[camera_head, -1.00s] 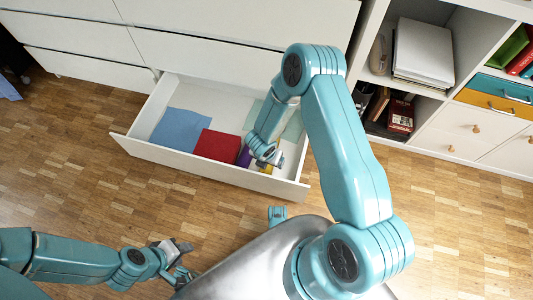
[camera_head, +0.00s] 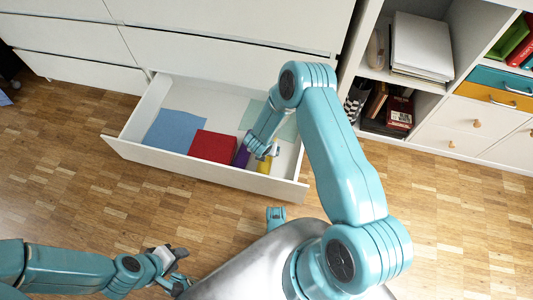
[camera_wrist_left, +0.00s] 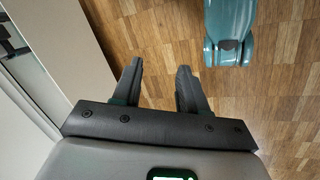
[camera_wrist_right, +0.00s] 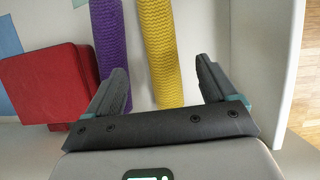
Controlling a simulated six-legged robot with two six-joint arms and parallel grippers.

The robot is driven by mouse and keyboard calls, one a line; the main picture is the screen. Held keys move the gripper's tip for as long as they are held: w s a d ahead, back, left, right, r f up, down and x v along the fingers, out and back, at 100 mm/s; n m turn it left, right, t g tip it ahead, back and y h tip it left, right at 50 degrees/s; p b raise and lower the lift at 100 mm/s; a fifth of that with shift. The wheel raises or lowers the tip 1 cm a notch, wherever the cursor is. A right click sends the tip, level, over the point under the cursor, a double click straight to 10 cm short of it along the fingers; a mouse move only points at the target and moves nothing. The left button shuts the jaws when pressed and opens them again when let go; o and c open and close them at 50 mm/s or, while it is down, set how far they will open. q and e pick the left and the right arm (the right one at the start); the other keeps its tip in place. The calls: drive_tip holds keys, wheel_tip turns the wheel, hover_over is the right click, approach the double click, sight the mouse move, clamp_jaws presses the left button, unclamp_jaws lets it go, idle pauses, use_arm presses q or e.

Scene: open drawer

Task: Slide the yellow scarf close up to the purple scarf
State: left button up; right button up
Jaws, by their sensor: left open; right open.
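The yellow scarf (camera_wrist_right: 162,50) is a knitted roll in the open drawer. The purple scarf (camera_wrist_right: 112,45) is a similar roll to its left, with a narrow gap between them. In the head view, the yellow scarf (camera_head: 264,165) and purple scarf (camera_head: 241,156) are partly hidden by my right arm. My right gripper (camera_wrist_right: 164,78) is open, its fingers on either side of the yellow scarf in the picture; whether they touch it I cannot tell. The left finger overlaps the purple scarf's near end. My left gripper (camera_head: 181,267) is open and empty above the floor outside the drawer.
The white drawer (camera_head: 150,155) also holds a red box (camera_head: 213,146) left of the purple scarf, a blue cloth (camera_head: 174,130) and a pale green cloth (camera_head: 288,127). Its side wall (camera_wrist_right: 265,50) stands right of my right gripper. A shelf unit (camera_head: 440,110) stands at right.

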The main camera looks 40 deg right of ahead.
drive_tip(key=b+x, duration=0.3)
drive_tip(key=x, duration=0.6)
use_arm(q)
drive_tip(key=shift+t, duration=0.6)
drive_tip(key=w+f, duration=0.2)
drive_tip(key=f, duration=0.1)
drive_tip(key=w+f, duration=0.1)
drive_tip(key=shift+a+f+b, duration=0.15)
drive_tip(key=shift+a+b, duration=0.15)
drive_tip(key=shift+b, duration=0.05)
use_arm(e)
drive_tip(key=shift+f, duration=0.3)
drive_tip(key=c, duration=1.1)
drive_tip(key=shift+w, duration=0.1)
drive_tip(key=shift+c, duration=0.2)
